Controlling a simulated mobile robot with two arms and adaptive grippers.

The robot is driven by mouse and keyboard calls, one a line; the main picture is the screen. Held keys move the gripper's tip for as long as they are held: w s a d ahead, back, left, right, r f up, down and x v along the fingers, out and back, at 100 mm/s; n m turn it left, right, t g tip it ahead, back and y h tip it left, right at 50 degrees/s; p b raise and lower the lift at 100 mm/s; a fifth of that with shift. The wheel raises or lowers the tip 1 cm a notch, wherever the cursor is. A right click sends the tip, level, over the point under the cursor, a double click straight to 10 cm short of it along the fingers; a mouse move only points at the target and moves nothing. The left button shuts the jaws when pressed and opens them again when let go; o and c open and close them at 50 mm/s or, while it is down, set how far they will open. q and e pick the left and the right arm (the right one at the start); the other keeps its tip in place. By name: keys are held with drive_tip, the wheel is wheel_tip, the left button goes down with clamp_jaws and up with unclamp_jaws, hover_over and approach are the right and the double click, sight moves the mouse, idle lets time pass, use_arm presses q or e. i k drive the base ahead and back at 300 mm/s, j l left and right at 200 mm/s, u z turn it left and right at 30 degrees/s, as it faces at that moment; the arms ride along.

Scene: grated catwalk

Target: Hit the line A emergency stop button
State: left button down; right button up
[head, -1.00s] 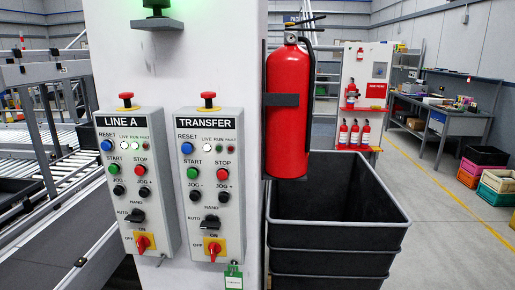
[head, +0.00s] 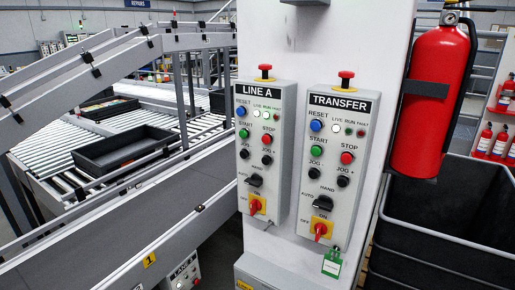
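Neither of my grippers is in view.
A red fire extinguisher (head: 431,100) hangs on the column's right side, above a dark bin (head: 450,225). A roller conveyor with a black tray (head: 124,148) and sloping grey rails (head: 120,225) fills the left. A green tag (head: 332,262) hangs below the TRANSFER box.

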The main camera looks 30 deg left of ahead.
sight(265, 68)
drive_tip(key=u, duration=0.8)
